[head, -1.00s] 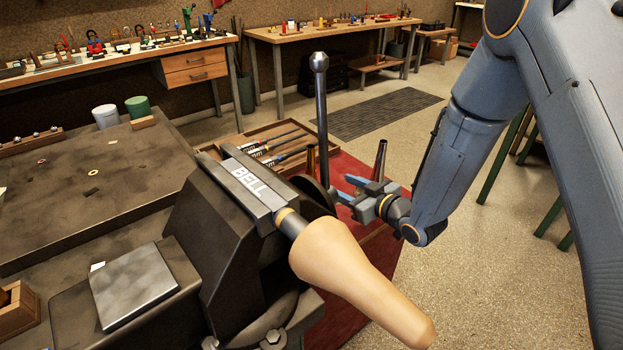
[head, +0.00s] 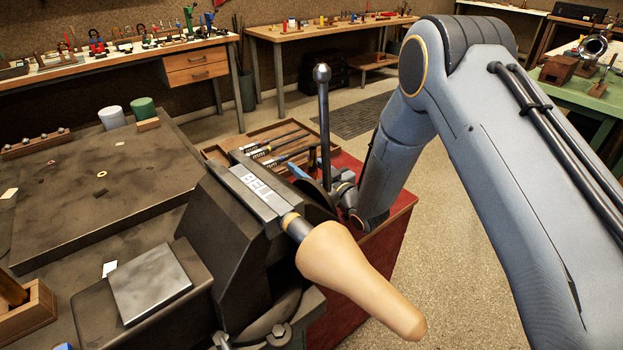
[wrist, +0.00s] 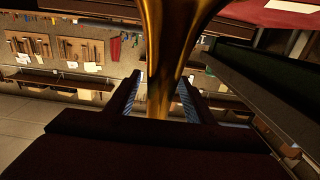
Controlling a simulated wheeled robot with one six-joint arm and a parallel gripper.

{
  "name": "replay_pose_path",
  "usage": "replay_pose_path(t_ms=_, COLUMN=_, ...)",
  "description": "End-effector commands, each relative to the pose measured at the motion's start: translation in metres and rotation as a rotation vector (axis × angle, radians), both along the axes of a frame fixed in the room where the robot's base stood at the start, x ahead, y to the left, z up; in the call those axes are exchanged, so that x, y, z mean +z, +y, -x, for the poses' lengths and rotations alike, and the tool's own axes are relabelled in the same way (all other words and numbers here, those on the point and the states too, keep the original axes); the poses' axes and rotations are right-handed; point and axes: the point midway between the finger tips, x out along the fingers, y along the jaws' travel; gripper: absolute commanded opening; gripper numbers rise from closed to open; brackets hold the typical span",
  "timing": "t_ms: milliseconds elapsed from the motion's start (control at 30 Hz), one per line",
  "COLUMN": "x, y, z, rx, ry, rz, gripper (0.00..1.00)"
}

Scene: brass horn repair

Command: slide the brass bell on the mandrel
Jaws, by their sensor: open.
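The tan tapered mandrel (head: 352,268) is held by its dark rod in the vise (head: 235,225) and points to the lower right; nothing is on it. A shiny brass tapered piece, apparently the bell (wrist: 172,60), runs through the middle of the wrist view, between the jaws of my gripper (wrist: 163,92). The jaws are open, one on each side of it; I cannot tell whether they touch it. In the head view my gripper (head: 322,180) is low behind the vise, partly hidden by its handle. The bell is not clearly seen there.
The vise handle (head: 322,115) stands upright close to my gripper. A wooden tray of tools (head: 262,142) lies behind the vise, by a red surface (head: 375,222). A metal block (head: 150,281) is at left. The floor at right is free.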

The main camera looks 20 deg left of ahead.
Motion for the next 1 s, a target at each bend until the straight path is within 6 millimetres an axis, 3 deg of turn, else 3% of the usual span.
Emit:
replay_pose_path(t_ms=267, x=-0.0001, y=0.0033, z=-0.0024, rx=-0.001, ry=0.000, rz=0.000, gripper=0.48)
replay_pose_path(t_ms=567, x=-0.0001, y=0.0033, z=-0.0021, rx=-0.001, ry=0.000, rz=0.000, gripper=0.00)
replay_pose_path(t_ms=1000, x=0.0091, y=0.0035, z=-0.0026, rx=-0.001, ry=-0.001, rz=0.000, gripper=0.00)
